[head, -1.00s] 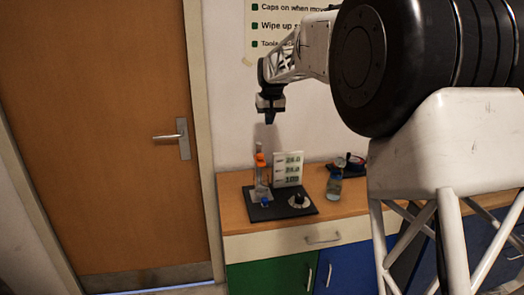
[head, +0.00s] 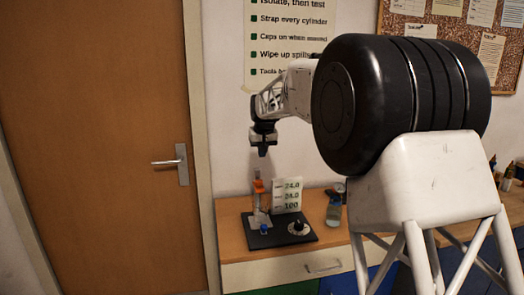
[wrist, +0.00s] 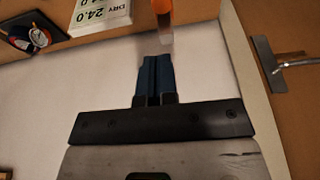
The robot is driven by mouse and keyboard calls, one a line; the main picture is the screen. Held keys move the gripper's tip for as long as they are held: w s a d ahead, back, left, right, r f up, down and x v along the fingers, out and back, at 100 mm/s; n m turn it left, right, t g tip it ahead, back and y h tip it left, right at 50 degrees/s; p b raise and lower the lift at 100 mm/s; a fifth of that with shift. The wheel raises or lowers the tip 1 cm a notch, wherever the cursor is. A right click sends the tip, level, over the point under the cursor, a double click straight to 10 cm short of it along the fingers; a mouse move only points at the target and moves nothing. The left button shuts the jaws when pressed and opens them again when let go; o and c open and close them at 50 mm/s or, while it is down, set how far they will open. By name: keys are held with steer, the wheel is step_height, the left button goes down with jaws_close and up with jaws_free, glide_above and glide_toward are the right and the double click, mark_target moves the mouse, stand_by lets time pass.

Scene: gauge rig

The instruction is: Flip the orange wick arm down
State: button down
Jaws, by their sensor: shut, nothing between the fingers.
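The gauge rig stands on a black base plate (head: 278,237) on the bench, with a clear upright tube and the small orange wick arm (head: 258,186) near its upper part. A white display panel (head: 288,195) with several readings stands right beside it. My gripper (head: 263,154) hangs just above the rig, fingers pointing down, shut and empty, apart from the orange part. In the wrist view my closed fingers (wrist: 154,68) point toward the tube's clear tip and an orange piece (wrist: 161,6) at the top edge. The wick arm's exact tilt is too small to tell.
A blue knob (head: 264,229) and a dark dial (head: 298,227) sit on the base plate. A clear bottle (head: 334,212) stands to the right on the wooden bench. A door (head: 100,150) is at left, and a wall poster (head: 285,40) hangs behind my arm.

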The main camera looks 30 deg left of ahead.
mark_target(261, 182)
steer(key=x, duration=0.9)
steer(key=shift+s+d+f, duration=0.15)
steer(key=shift+s+f, duration=0.05)
steer(key=shift+f, duration=1.05)
steer(key=shift+f, duration=2.5)
steer(key=shift+r, duration=0.65)
steer(key=v, duration=1.3)
steer(key=shift+w+a+r, duration=0.3)
steer(key=shift+w+r, duration=0.05)
steer(key=shift+r, duration=0.05)
